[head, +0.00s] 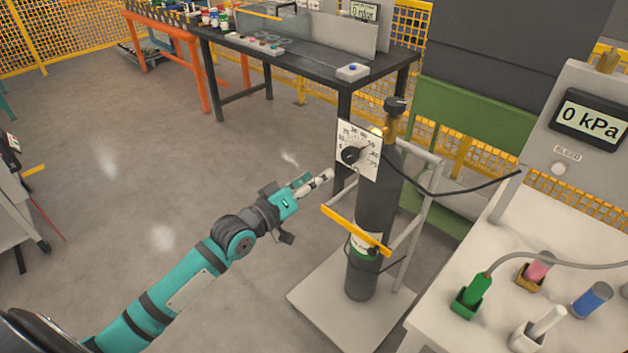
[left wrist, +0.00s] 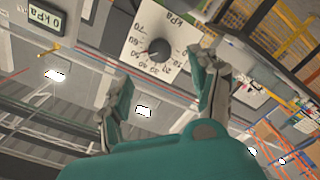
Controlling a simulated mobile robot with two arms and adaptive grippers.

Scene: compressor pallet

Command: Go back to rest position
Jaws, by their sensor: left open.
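My left gripper (head: 318,183) is at the end of my teal arm, just left of the gas cylinder (head: 376,215). In the left wrist view its two fingers (left wrist: 162,88) are spread apart with nothing between them. The white dial plate with a black knob (head: 359,150) is on the cylinder, above and right of the gripper. The dial plate also shows in the left wrist view (left wrist: 158,30), beyond the fingers; I cannot tell the exact gap. My right gripper is not in view.
The cylinder stands on a pallet-like cart (head: 318,300) with a yellow-orange bar (head: 355,231) at the front. A white bench (head: 470,335) with colored plugs and a 0 kPa display (head: 591,120) is at right. A dark table (head: 300,62) stands behind.

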